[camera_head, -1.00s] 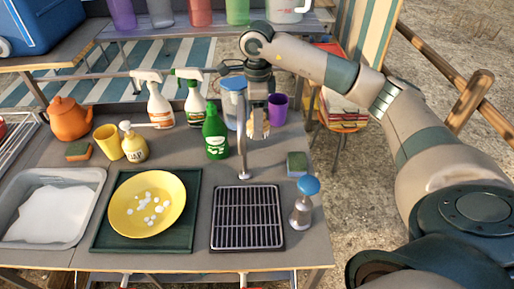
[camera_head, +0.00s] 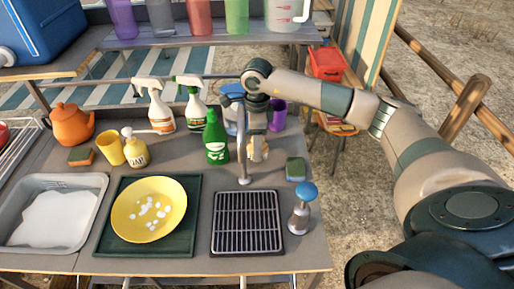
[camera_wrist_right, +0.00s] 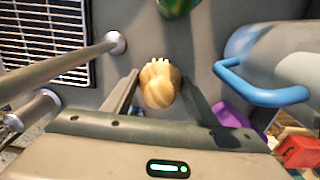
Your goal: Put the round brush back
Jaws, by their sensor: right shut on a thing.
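The round brush is a pale wooden knob with white bristles, held between the fingers of my right gripper (camera_head: 257,138). In the right wrist view the brush (camera_wrist_right: 160,84) sits between the two fingers (camera_wrist_right: 158,92), bristles facing away from the gripper. In the head view the brush (camera_head: 259,153) shows just right of the tap, low over the grey counter; I cannot tell whether it touches the counter. My left gripper is not in view.
The metal tap (camera_head: 242,160) stands close left of the gripper, by a green bottle (camera_head: 215,142). A blue-lidded clear jug (camera_head: 231,108) and purple cup (camera_head: 277,117) are behind. A sponge (camera_head: 296,169), black drain rack (camera_head: 247,222) and blue-topped dispenser (camera_head: 301,216) are nearer.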

